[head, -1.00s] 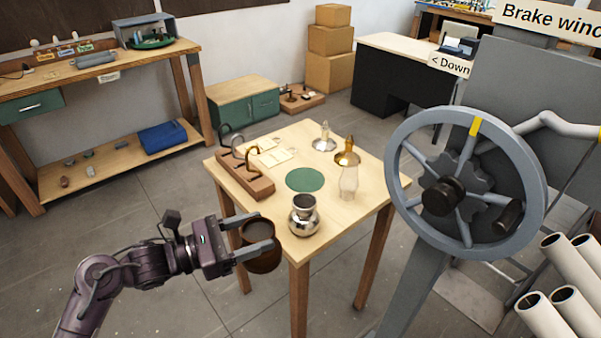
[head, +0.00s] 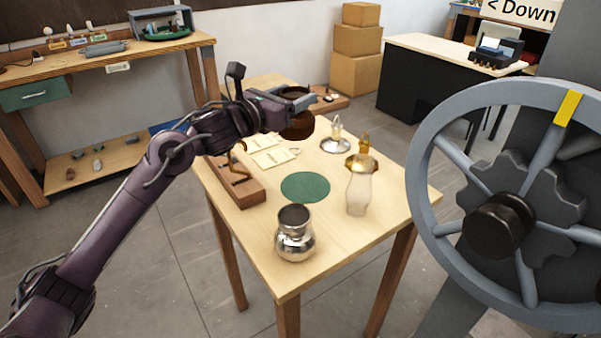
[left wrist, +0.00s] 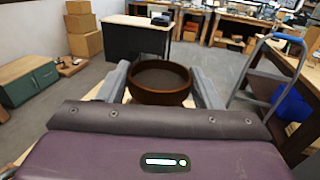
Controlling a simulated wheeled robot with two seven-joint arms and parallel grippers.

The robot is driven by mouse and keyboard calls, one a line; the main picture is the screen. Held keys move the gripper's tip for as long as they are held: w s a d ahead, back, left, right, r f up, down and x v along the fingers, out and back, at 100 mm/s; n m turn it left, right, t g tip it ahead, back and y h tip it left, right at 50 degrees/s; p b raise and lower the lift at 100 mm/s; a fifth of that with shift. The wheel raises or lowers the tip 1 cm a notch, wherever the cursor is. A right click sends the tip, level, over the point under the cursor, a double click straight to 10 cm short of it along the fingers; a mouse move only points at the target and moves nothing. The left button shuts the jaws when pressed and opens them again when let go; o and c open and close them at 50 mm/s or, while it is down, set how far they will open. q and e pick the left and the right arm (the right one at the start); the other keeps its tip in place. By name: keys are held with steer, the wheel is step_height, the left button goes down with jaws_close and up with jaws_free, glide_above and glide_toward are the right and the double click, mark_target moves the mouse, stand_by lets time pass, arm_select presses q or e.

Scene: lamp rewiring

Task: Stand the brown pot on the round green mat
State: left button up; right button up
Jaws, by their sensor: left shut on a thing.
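The brown pot (head: 298,127) is held in my left gripper (head: 300,101), in the air above the back part of the small wooden table (head: 262,258). In the left wrist view the pot (left wrist: 160,97) sits upright between the two grey fingers (left wrist: 160,80), its open top showing. The round green mat (head: 306,187) lies bare in the middle of the table, lower in the head view than the pot. My right gripper is not in view.
A silver pot (head: 295,236) stands in front of the mat. A frosted glass chimney (head: 359,190) and a brass lamp part (head: 364,160) stand to its right, a silver lamp base (head: 336,142) behind. A wooden rack (head: 238,186) is at left; a large wheel (head: 500,222) is at right.

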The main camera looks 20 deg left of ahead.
arm_select(q)
step_height(320, 180, down, 16)
steer(key=shift+f+p, duration=0.1)
steer(key=shift+p, duration=0.65)
steer(key=shift+f, duration=0.2)
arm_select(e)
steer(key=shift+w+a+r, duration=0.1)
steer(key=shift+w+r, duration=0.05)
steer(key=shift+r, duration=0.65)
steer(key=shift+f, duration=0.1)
arm_select(q)
steer(key=o, duration=1.1)
steer(key=shift+f, duration=0.2)
steer(key=o, duration=0.4)
steer(key=shift+r, duration=0.1)
